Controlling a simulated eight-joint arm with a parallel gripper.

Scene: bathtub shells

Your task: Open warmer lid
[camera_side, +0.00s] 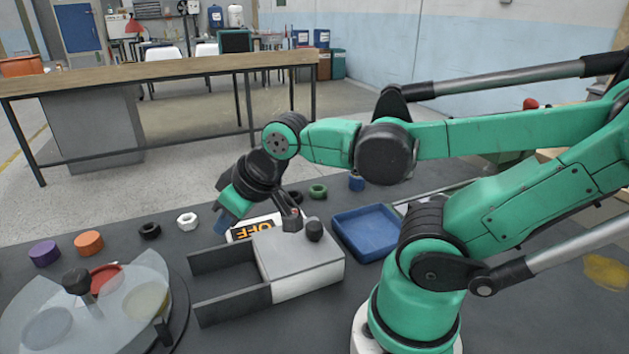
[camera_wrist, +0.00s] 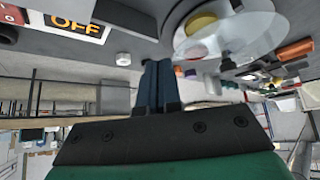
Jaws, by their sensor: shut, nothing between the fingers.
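I cannot tell for sure which object is the warmer. A round dish with a clear lid (camera_side: 110,300) and a black knob sits at the front left; red and yellow discs show through the lid. It also shows at the top right of the wrist view (camera_wrist: 232,45). A grey box (camera_side: 308,285) stands in the middle, its light cover with a black knob (camera_side: 314,230) over the right part; the dark left part is open on top. My gripper (camera_side: 222,226) is shut and empty, behind the box's left part, apart from both knobs. Its blue fingers show together in the wrist view (camera_wrist: 159,64).
A blue tray (camera_side: 366,233) lies right of the box. White (camera_side: 187,219), black (camera_side: 150,231), orange (camera_side: 88,242) and purple (camera_side: 44,253) pieces lie along the left. The table between them and the box is clear.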

